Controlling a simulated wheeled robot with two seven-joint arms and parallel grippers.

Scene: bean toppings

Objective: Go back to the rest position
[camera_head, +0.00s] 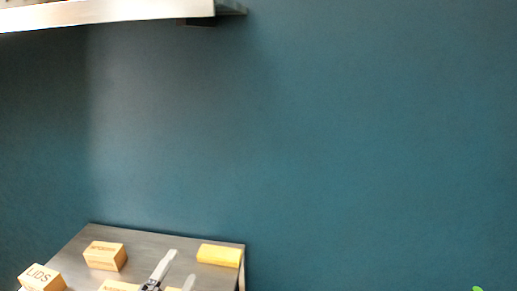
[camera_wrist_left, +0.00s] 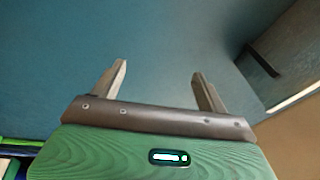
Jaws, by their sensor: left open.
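My left gripper (camera_head: 181,265) shows at the bottom of the head view, low over the metal table (camera_head: 150,239). Only its pale finger ends and a little of the hand are in the picture. In the left wrist view the two fingers (camera_wrist_left: 159,70) are spread wide with nothing between them, in front of a plain blue-green wall. My right gripper is in neither view.
A wooden block marked LIDS (camera_head: 41,277), a second labelled wooden block (camera_head: 105,256) and a yellow block (camera_head: 219,256) stand on the table. Another block (camera_head: 119,286) is cut off below. A metal shelf (camera_head: 110,12) hangs upper left.

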